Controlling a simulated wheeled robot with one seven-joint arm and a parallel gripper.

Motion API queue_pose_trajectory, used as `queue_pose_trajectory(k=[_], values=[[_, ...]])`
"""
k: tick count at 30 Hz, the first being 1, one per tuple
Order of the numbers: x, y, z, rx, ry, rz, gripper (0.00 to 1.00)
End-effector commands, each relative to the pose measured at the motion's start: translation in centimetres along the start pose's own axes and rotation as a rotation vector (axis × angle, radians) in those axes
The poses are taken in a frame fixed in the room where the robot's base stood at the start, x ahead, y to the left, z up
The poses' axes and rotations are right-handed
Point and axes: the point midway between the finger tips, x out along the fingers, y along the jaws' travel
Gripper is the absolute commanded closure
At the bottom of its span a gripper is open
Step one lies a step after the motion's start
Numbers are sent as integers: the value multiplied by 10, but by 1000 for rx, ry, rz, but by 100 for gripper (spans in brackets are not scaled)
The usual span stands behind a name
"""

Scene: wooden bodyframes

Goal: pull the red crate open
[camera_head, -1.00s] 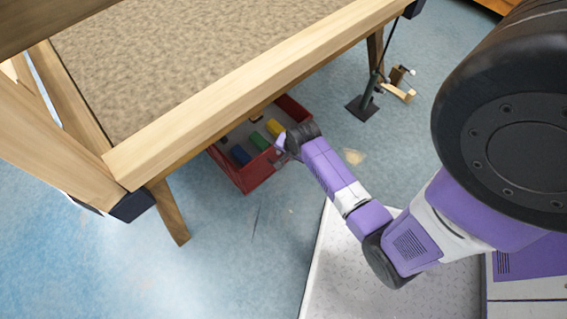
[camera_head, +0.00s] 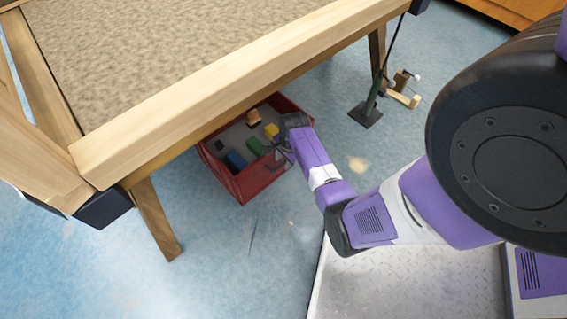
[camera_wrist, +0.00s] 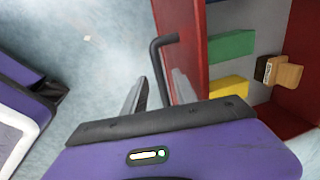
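The red crate (camera_head: 258,182) stands on the floor, partly under the wooden table, with its near part out past the table edge. It is open-topped and holds several coloured blocks. In the wrist view its red wall (camera_wrist: 184,35) is right of my gripper (camera_wrist: 160,78), and a black bar handle (camera_wrist: 155,60) stands off that wall. My gripper's two fingers lie on either side of the handle, seemingly closed on it; the exact contact is hard to see. In the head view my gripper (camera_head: 283,150) is at the crate's near right side, partly hidden by my wrist.
The wooden table (camera_head: 225,85) hangs over the crate's far part, and its leg (camera_head: 155,220) stands left of the crate. A dark stand (camera_head: 367,113) and small wooden pieces (camera_head: 403,90) are on the floor at the right. The blue floor (camera_head: 250,260) in front of the crate is clear.

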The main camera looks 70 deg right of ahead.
Motion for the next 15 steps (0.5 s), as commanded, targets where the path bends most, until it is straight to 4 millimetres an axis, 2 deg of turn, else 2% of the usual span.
queue_pose_trajectory(k=[10, 15], values=[[4, 0, 0, 0, 1, -1, 68], [4, 0, 0, 0, 1, -1, 100]])
